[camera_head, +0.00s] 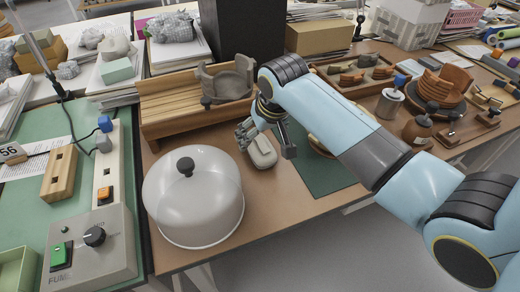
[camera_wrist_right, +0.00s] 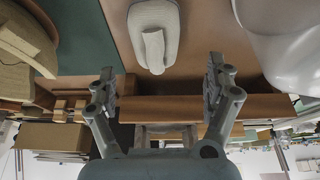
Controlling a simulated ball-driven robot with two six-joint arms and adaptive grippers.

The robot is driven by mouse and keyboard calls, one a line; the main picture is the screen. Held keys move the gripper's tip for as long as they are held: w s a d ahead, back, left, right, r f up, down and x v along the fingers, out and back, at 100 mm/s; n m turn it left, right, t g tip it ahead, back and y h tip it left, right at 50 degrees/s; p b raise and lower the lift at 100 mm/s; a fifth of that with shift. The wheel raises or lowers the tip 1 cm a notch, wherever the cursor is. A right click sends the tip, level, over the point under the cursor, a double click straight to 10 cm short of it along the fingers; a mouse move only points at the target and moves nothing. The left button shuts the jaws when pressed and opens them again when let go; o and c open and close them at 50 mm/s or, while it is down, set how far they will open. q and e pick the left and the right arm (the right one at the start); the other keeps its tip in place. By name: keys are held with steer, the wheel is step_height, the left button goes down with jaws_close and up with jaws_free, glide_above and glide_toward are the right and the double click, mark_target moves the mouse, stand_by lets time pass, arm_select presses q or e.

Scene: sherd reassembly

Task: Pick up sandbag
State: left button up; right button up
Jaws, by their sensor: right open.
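The sandbag (camera_head: 263,154) is a small pale grey pouch lying on the brown table, just right of the clear dome. In the right wrist view the sandbag (camera_wrist_right: 152,18) is at the top centre, with a narrower end pointing down the picture. My right gripper (camera_head: 266,139) is open, its fingers spread over the sandbag, partly covering it in the head view. In the wrist view the gripper (camera_wrist_right: 160,72) has an empty gap, with the sandbag beyond the fingertips and roughly centred between them. My left gripper is out of view.
The dome (camera_head: 195,205) with a dark knob stands close left of the sandbag. A wooden rack (camera_head: 165,120) holding a grey sherd vessel (camera_head: 228,82) is behind it. A green mat (camera_head: 325,178) lies to the right. Brown table is bare in front of the sandbag.

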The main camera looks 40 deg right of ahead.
mark_target(261, 141)
steer(key=x, duration=0.5)
steer(key=shift+d+f+b, duration=0.1)
steer(key=shift+d+b, duration=0.2)
steer(key=shift+d, duration=0.05)
steer(key=shift+c, duration=0.4)
steer(key=c, duration=1.6)
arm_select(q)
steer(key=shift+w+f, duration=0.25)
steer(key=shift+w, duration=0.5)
arm_select(e)
jaws_close()
